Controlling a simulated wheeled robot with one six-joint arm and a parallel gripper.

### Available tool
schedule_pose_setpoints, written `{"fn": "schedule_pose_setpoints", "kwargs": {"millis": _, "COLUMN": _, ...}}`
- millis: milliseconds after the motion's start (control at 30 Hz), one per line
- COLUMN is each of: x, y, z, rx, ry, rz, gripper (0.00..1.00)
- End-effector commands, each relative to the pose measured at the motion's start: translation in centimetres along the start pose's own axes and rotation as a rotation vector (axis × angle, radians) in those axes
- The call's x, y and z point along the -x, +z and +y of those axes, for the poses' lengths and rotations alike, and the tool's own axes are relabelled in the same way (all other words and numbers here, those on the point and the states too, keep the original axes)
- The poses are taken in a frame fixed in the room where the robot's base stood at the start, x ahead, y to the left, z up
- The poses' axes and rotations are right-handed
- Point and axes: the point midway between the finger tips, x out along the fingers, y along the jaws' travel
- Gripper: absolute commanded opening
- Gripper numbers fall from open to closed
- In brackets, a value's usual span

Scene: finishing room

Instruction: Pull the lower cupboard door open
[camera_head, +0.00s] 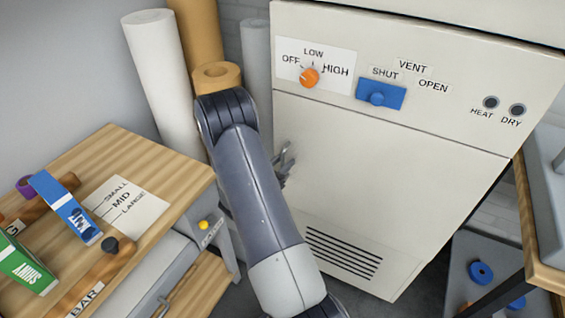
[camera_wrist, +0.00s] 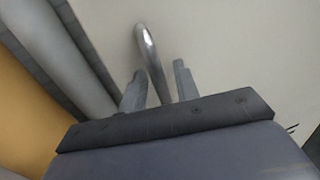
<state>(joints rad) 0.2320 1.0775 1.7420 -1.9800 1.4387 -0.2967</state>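The lower cupboard door (camera_head: 390,190) is a cream panel with dark vent slots near its bottom. It looks shut, flush with the cabinet front. A shiny metal bar handle (camera_wrist: 148,45) stands on the pale panel in the wrist view. My gripper (camera_head: 284,160) is at the left side of the door in the head view, partly hidden by my arm. In the wrist view my gripper (camera_wrist: 159,85) is open, its two fingers apart with the lower part of the handle showing between them. I see gaps beside the bar and cannot tell how deep it sits.
The panel above the door carries an orange knob (camera_head: 309,77) and a blue slider (camera_head: 380,94). Tall rolls (camera_head: 160,75) stand left of the cabinet. A wooden bench (camera_head: 150,160) is at left, and a grey-topped table (camera_head: 545,180) is at right. Floor room looks narrow.

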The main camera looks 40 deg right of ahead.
Motion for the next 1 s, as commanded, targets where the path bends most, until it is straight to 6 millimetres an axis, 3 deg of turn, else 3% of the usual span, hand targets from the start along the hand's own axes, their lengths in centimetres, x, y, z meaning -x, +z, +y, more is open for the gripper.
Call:
{"fn": "schedule_pose_setpoints", "kwargs": {"millis": 100, "x": 0.02, "y": -0.01, "z": 0.0, "rx": 0.0, "ry": 0.0, "rz": 0.0, "gripper": 0.3}}
{"fn": "schedule_pose_setpoints", "kwargs": {"millis": 467, "x": 0.04, "y": -0.01, "z": -0.01, "rx": 0.0, "ry": 0.0, "rz": 0.0, "gripper": 0.01}}
{"fn": "schedule_pose_setpoints", "kwargs": {"millis": 1000, "x": 0.49, "y": -0.05, "z": 0.2, "rx": 0.001, "ry": 0.01, "rz": 0.0, "gripper": 0.0}}
